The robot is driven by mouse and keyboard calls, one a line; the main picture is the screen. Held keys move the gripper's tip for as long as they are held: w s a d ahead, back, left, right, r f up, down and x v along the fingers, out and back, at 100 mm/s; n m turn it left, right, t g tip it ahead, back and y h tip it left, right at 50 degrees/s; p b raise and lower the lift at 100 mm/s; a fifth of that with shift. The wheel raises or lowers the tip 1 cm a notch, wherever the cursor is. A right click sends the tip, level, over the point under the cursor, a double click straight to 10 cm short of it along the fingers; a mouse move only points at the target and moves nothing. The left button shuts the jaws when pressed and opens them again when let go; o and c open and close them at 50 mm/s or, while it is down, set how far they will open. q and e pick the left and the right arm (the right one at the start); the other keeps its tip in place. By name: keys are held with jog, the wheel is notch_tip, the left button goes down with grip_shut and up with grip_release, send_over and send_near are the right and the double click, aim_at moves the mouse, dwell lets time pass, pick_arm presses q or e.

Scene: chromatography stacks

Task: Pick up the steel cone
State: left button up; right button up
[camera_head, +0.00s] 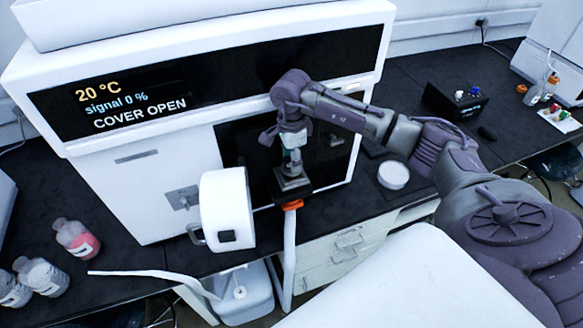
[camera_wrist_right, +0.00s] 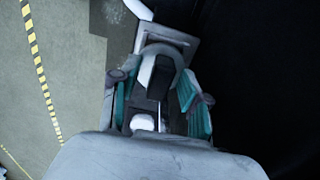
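My right gripper (camera_head: 292,160) points down in front of the open bay of the white instrument, just above a small grey metal block (camera_head: 293,182). In the right wrist view, the teal-padded fingers of my right gripper (camera_wrist_right: 156,85) stand apart on either side of a grey curved rim (camera_wrist_right: 182,60) and a dark part. The rim may be the steel cone, but I cannot make out a clear cone shape. I cannot tell whether the pads touch it. My left gripper is in neither view.
The white instrument (camera_head: 120,170) shows "COVER OPEN"; its white round cover (camera_head: 222,195) is swung out left of my gripper. An orange-topped white tube (camera_head: 291,235) stands below. A round white dish (camera_head: 393,175) is on the dark bench to the right. Bottles (camera_head: 76,237) stand at left.

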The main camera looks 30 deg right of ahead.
grip_shut()
jog(key=shift+r, duration=0.1)
